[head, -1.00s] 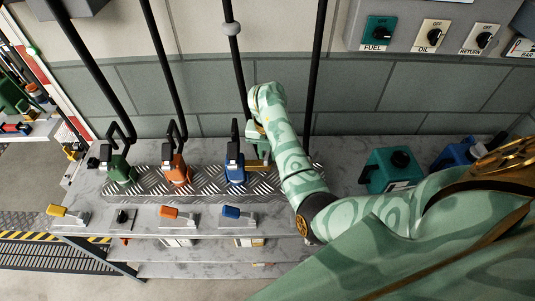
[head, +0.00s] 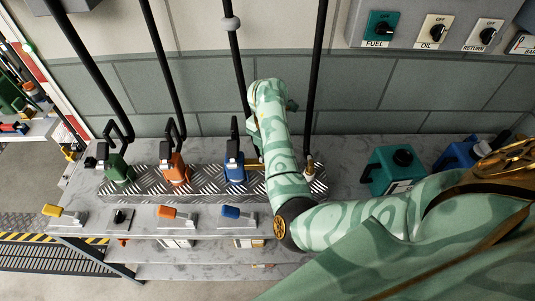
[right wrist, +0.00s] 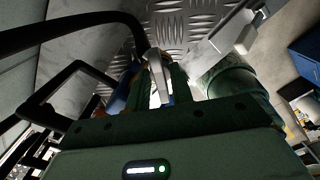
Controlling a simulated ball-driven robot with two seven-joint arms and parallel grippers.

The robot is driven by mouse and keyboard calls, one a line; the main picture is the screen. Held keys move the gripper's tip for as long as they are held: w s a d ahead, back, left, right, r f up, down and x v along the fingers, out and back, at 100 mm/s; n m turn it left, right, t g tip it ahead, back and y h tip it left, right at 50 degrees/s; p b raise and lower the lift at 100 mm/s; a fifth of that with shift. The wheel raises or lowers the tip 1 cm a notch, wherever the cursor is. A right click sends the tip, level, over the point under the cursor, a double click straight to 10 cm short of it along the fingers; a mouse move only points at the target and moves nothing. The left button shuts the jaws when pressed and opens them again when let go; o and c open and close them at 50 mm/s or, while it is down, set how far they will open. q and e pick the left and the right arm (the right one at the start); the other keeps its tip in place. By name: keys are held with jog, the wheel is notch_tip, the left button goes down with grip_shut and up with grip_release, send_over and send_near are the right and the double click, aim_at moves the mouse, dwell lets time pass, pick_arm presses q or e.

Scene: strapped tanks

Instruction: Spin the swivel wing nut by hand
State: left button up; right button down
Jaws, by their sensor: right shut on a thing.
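In the head view my right arm reaches over the counter beside the blue nozzle (head: 235,168). Its forearm hides most of the right gripper; only a green edge (head: 253,128) shows. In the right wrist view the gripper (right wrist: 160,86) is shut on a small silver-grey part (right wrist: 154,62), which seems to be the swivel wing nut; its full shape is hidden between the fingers. A brass piece (head: 257,163) shows just left of my forearm. A brass fitting (head: 310,167) at the foot of the rightmost hose stands right of the forearm. My left gripper is not in view.
A green nozzle (head: 117,168) and an orange nozzle (head: 176,168) stand left on the tread plate (head: 205,185), with black hoses rising. Colored levers line the counter's front. A teal can (head: 395,168) stands right. A switch panel (head: 462,20) hangs on the wall.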

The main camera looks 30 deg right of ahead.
dwell(0.3)
jog(key=shift+f+m+b, duration=0.1)
jog(key=shift+m+b, duration=0.4)
jog(key=shift+m, duration=0.9)
